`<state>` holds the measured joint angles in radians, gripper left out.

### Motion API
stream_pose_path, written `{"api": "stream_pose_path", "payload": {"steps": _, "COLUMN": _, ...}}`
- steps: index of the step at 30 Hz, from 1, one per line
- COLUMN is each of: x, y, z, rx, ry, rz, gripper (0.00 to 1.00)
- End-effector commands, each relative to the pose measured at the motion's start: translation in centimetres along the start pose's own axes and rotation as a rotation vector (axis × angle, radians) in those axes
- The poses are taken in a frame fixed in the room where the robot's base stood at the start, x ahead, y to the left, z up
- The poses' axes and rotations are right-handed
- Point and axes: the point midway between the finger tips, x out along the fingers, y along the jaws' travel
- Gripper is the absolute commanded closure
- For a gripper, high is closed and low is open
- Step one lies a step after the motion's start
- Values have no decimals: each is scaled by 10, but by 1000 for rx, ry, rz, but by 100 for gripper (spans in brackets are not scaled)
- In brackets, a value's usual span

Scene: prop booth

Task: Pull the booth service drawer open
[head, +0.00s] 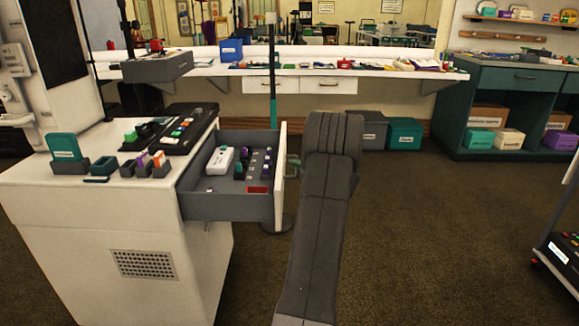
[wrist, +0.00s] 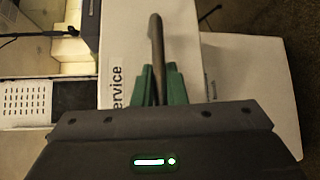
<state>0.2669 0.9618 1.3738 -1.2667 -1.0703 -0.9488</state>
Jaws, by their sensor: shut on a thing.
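The booth service drawer (head: 225,205) stands pulled well out of the right side of the white counter (head: 95,195) in the head view. Its grey box is open at the top, and its white front panel (head: 280,180) faces right. In the wrist view the white front (wrist: 125,40) carries the partly covered word "service". The bar handle (wrist: 155,35) runs between the green fingers of my gripper (wrist: 159,88), which is shut on it. In the head view my arm hides most of the gripper; a bit of green shows beside the front panel.
The drawer holds a white device (head: 219,160), several dark knobs and a red item (head: 257,189). Small props and a button panel (head: 185,130) sit on the counter. A long white shelf (head: 340,70) runs behind. Carpet floor (head: 450,240) is clear to the right; a cart (head: 560,255) stands at the right edge.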

Motion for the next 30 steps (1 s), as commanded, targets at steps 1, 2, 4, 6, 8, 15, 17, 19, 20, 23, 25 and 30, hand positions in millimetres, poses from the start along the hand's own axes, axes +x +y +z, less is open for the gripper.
{"api": "stream_pose_path", "payload": {"steps": 1, "x": -1, "y": -1, "z": 1, "rx": 1, "ry": -1, "rz": -1, "gripper": 100}}
{"api": "stream_pose_path", "payload": {"steps": 2, "x": -1, "y": -1, "z": 1, "rx": 1, "ry": 0, "rz": -1, "gripper": 100}}
{"api": "stream_pose_path", "payload": {"steps": 4, "x": -1, "y": -1, "z": 1, "rx": 1, "ry": 0, "rz": -1, "gripper": 100}}
{"api": "stream_pose_path", "payload": {"steps": 6, "x": -1, "y": -1, "z": 1, "rx": 1, "ry": 0, "rz": -1, "gripper": 100}}
{"api": "stream_pose_path", "payload": {"steps": 8, "x": -1, "y": -1, "z": 1, "rx": 1, "ry": 0, "rz": -1, "gripper": 100}}
{"api": "stream_pose_path", "payload": {"steps": 15, "x": 0, "y": -1, "z": 1, "rx": 1, "ry": 0, "rz": 0, "gripper": 67}}
{"api": "stream_pose_path", "payload": {"steps": 17, "x": 0, "y": 0, "z": 1, "rx": 0, "ry": 0, "rz": 0, "gripper": 67}}
{"api": "stream_pose_path", "payload": {"steps": 19, "x": 0, "y": 0, "z": 1, "rx": 0, "ry": 0, "rz": 0, "gripper": 67}}
{"api": "stream_pose_path", "payload": {"steps": 20, "x": 0, "y": 0, "z": 1, "rx": 0, "ry": 0, "rz": 0, "gripper": 67}}
{"api": "stream_pose_path", "payload": {"steps": 23, "x": -2, "y": 0, "z": 1, "rx": 0, "ry": -1, "rz": 0, "gripper": 67}}
{"api": "stream_pose_path", "payload": {"steps": 25, "x": -6, "y": 1, "z": 1, "rx": 0, "ry": -1, "rz": 0, "gripper": 67}}
{"api": "stream_pose_path", "payload": {"steps": 30, "x": -34, "y": 2, "z": 2, "rx": 2, "ry": -3, "rz": -1, "gripper": 67}}
